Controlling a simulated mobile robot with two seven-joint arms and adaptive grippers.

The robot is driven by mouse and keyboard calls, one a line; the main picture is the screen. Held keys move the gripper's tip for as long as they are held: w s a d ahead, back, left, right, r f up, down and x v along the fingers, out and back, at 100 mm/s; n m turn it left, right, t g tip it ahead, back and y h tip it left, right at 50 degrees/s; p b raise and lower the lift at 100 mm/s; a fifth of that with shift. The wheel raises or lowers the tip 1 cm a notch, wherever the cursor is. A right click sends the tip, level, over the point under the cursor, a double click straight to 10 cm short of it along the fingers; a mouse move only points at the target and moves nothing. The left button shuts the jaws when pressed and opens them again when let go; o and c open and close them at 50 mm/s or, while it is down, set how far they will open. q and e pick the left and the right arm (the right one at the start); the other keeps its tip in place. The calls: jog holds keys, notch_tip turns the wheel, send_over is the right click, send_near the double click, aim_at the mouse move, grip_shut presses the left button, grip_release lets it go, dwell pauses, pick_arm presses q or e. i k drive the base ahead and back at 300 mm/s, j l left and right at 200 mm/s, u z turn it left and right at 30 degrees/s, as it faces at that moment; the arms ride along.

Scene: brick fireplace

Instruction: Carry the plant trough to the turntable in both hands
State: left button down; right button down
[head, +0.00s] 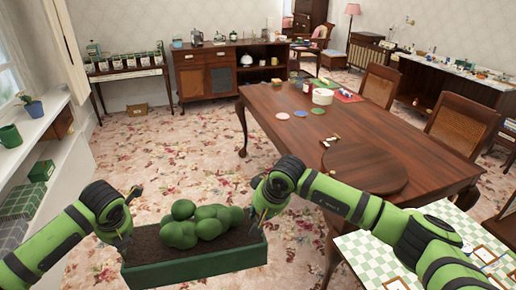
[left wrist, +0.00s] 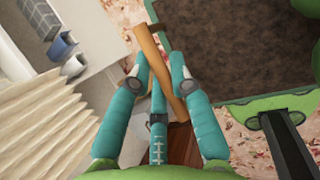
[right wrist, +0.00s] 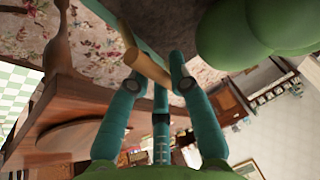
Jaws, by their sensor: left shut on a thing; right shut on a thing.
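The plant trough (head: 195,270) is a green box with dark soil and round green plants (head: 200,224), held above the carpet in front of me. My left gripper (head: 130,200) is shut on its left wooden handle, which shows between the teal fingers in the left wrist view (left wrist: 153,52). My right gripper (head: 260,200) is shut on its right wooden handle, which shows in the right wrist view (right wrist: 147,67). The trough looks roughly level. The turntable (head: 365,170) is a round wooden disc on the near end of the dining table, right of the trough, with nothing on it.
The dining table (head: 285,115) holds coloured discs, a white pot (head: 322,97) and small items beside the turntable. A green-checked surface (head: 372,252) with cards lies at the lower right. White shelving (head: 55,150) stands left. Patterned carpet (head: 170,160) is open beyond the trough.

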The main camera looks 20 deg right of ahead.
aim_at(344, 169)
jog(key=i+z, duration=0.85)
jog(key=z, duration=0.15)
jog(key=i+z, duration=0.95)
jog(key=u, duration=0.6)
